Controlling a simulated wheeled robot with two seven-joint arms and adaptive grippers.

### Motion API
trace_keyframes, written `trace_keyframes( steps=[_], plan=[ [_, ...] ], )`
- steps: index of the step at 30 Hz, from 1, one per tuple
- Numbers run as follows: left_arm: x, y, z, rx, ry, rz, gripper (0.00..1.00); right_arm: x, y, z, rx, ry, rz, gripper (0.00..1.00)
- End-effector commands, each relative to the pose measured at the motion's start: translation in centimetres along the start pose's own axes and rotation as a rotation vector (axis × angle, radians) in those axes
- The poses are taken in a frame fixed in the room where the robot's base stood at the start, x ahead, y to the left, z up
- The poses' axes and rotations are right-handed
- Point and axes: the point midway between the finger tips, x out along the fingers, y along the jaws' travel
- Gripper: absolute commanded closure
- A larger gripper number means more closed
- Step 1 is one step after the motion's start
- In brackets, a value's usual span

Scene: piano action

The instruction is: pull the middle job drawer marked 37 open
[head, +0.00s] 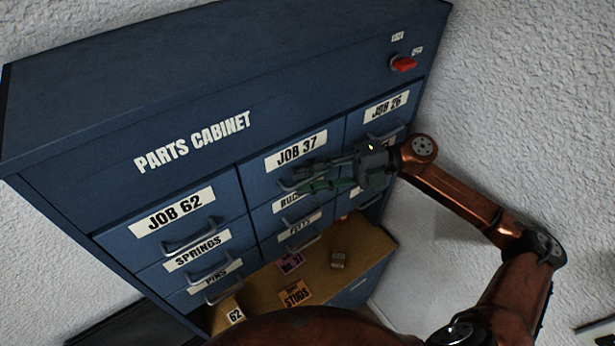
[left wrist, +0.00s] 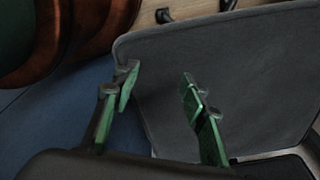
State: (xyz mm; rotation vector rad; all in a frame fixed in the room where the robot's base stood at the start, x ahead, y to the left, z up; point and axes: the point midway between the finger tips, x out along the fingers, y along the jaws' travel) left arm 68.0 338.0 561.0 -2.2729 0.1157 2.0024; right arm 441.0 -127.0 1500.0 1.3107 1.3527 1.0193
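The blue parts cabinet (head: 80,150) has a top row of drawers marked JOB 62, JOB 37 and JOB 26. The middle JOB 37 drawer (head: 258,178) looks shut, its front in line with its neighbours. My right gripper (head: 299,180) comes in from the right across this drawer's front. Its two fingers are apart, with the tips at the drawer's handle, which they partly hide. I cannot tell whether they touch it. My left gripper (left wrist: 158,80) shows only in the left wrist view, open and empty, in front of a dark grey panel.
The JOB 62 drawer (head: 150,238) is at the left, the JOB 26 drawer (head: 367,125) at the right. A red knob (head: 403,64) is at the upper right. White wall surrounds the cabinet.

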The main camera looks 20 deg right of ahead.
Motion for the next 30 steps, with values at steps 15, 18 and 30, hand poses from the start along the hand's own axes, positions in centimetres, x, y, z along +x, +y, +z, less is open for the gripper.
trace_keyframes(
  steps=[15, 18, 30],
  plan=[
    [-0.1, 0.1, 2.5, -0.005, -0.033, 0.000, 0.60, 0.0, 0.0, 0.0, 0.000, 0.000, 0.000, 1.00],
    [-0.1, 0.1, 2.5, -0.004, -0.032, 0.000, 0.60, 0.0, 0.0, 0.0, 0.000, 0.000, 0.000, 1.00],
    [0.0, 0.0, 1.6, -0.003, -0.021, 0.000, 0.60, -0.1, 0.0, -0.1, 0.000, 0.000, 0.000, 1.00]
  ],
)
